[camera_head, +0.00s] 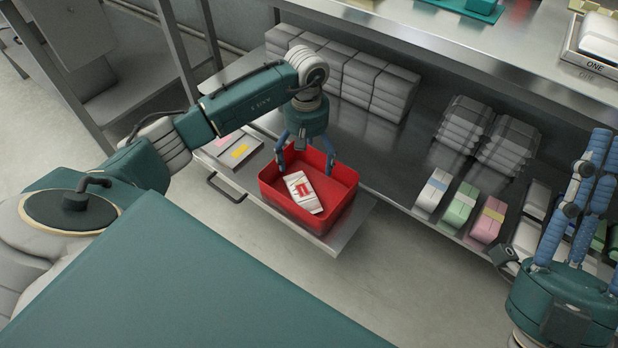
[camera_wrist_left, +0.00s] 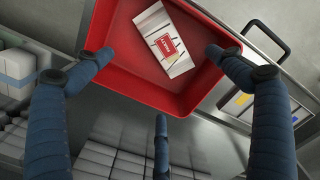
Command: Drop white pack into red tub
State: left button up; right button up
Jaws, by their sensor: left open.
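The white pack (camera_head: 304,191) with a red label lies inside the red tub (camera_head: 333,218), tilted against the tub's floor or wall; I cannot tell which. The pack also shows in the left wrist view (camera_wrist_left: 164,42), lying in the tub (camera_wrist_left: 150,90). My left gripper (camera_head: 306,165) is open and empty, with its blue fingers spread over the tub, apart from the pack. In the left wrist view its fingers (camera_wrist_left: 160,75) frame the tub. My right gripper (camera_head: 580,195) is at the right edge in the head view, fingers pointing up, with nothing seen between them.
The tub stands on a pulled-out metal shelf (camera_head: 345,230) with a handle. A flat grey case (camera_head: 236,150) lies left of it. Stacked white packs (camera_head: 365,85) are behind. White, green and pink packs (camera_head: 460,207) sit on the right of the lower shelf.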

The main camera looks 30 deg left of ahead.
pick_arm(q)
notch_tip(320, 180, up, 12)
dwell(0.5)
dwell(0.3)
